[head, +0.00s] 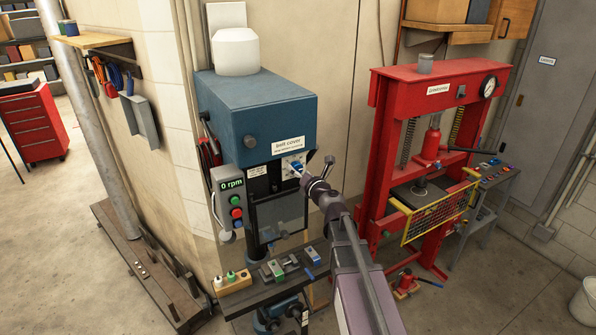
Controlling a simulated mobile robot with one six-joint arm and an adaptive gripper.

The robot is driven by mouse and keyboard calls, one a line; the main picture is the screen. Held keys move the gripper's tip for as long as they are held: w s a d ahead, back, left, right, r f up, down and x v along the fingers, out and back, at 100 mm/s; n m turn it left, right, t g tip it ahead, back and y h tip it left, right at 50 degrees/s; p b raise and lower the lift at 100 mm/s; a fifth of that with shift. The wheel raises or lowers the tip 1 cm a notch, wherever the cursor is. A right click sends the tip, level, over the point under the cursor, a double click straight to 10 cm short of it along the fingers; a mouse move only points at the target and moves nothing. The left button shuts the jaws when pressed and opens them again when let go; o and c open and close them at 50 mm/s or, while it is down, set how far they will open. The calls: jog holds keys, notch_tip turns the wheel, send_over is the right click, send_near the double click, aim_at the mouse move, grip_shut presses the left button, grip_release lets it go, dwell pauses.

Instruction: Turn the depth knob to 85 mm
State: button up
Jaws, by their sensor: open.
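The blue drill press (255,115) stands against the wall, with a belt cover label on its front. On its front, right of centre, is a small white dial plate (288,160) with a small blue knob (297,166), which looks like the depth knob. Its scale and pointer are too small to read. My gripper (296,174) is open, with its fingertips at or just in front of the knob's lower side. I cannot tell whether they touch it. My arm comes up from the bottom of the head view and hides part of the press's right side.
A control box (230,200) reading 0 rpm, with several coloured buttons, is on the press's left. A dark-handled lever (328,164) sticks out just right of my gripper. A work table (275,285) with small parts lies below. A red shop press (430,150) stands to the right.

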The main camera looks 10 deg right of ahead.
jog(key=v, duration=1.1)
jog(key=shift+s, duration=0.15)
jog(key=shift+r, duration=0.1)
jog(key=s+a+f+n+g+y+b, duration=0.1)
jog(key=s+a+f+n+g+b, duration=0.2)
jog(key=f+n, duration=0.4)
jog(key=s+a+f+n+g+b, duration=0.1)
jog(key=a+f+n+g+b, duration=0.25)
jog(key=f+n, duration=0.35)
jog(key=s+a+f+n+g+y+b, duration=0.1)
jog(key=s+a+f+n+g+b, duration=0.15)
jog(key=f+n+b, duration=0.35)
jog(key=s+d+f+n+g+h+b, duration=0.3)
jog(key=s+f+n+g+b, duration=0.1)
jog(key=f+n, duration=0.5)
jog(key=s+d+f+n+g+h+b, duration=0.2)
jog(key=s+f+n+g+h+b, duration=0.2)
jog(key=f+n, duration=0.6)
notch_tip(320, 180, down, 2)
jog(key=s+b, duration=0.2)
jog(key=shift+s+d+h, duration=0.3)
jog(key=shift+d, duration=0.1)
jog(key=shift+f, duration=0.1)
